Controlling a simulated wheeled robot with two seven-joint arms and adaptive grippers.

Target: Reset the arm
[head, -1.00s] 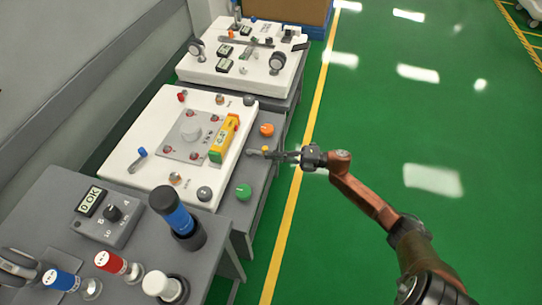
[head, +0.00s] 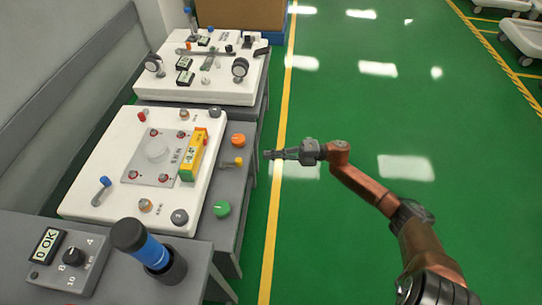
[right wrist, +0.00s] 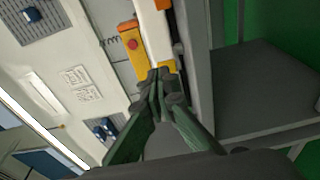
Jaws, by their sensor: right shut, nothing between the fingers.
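My right arm comes in from the lower right of the head view. My right gripper (head: 268,155) is shut and empty, just to the right of the middle cart's edge. A yellow-tipped lever (head: 238,161) on the grey side strip of that cart is a short way left of the fingertips, with a gap between. In the right wrist view the fingers (right wrist: 162,82) are together with nothing between them. My left gripper is not in view.
The middle white panel (head: 105,165) carries a yellow box (head: 194,155); orange (head: 238,140) and green (head: 222,208) knobs are on the side strip. A blue cylinder (head: 152,250) stands on the near cart. Another white panel (head: 205,95) is behind.

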